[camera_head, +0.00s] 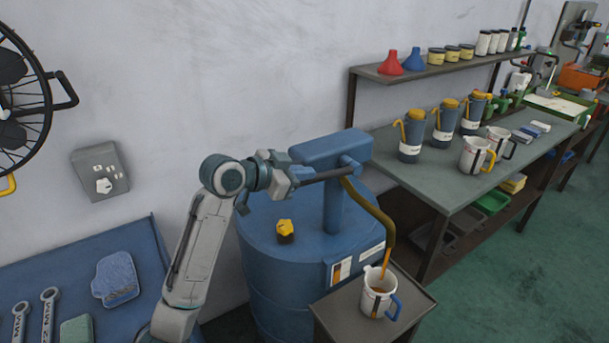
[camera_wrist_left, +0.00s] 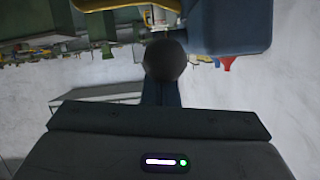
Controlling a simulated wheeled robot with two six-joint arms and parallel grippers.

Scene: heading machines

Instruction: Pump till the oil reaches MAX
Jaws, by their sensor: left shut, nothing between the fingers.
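A blue oil drum (camera_head: 270,262) carries a blue pump (camera_head: 333,203) with a dark lever (camera_head: 325,175) reaching left. My left gripper (camera_head: 287,180) is at the lever's left end; in the wrist view it lies close to the lever's dark round end (camera_wrist_left: 165,60). It is shut with nothing held between the fingers. A yellow-brown hose (camera_head: 372,208) hangs from the pump over a white measuring jug with a blue handle (camera_head: 378,300). A thin orange-brown stream shows between hose and jug. The oil level and MAX mark are too small to read. My right gripper is not in view.
The jug stands on a small dark table (camera_head: 340,318). A yellow cap (camera_head: 285,228) sits on the drum top. A workbench (camera_head: 425,180) with oil cans and jugs stands right; a blue bench (camera_head: 130,250) with wrenches is left. Green floor lies open at right.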

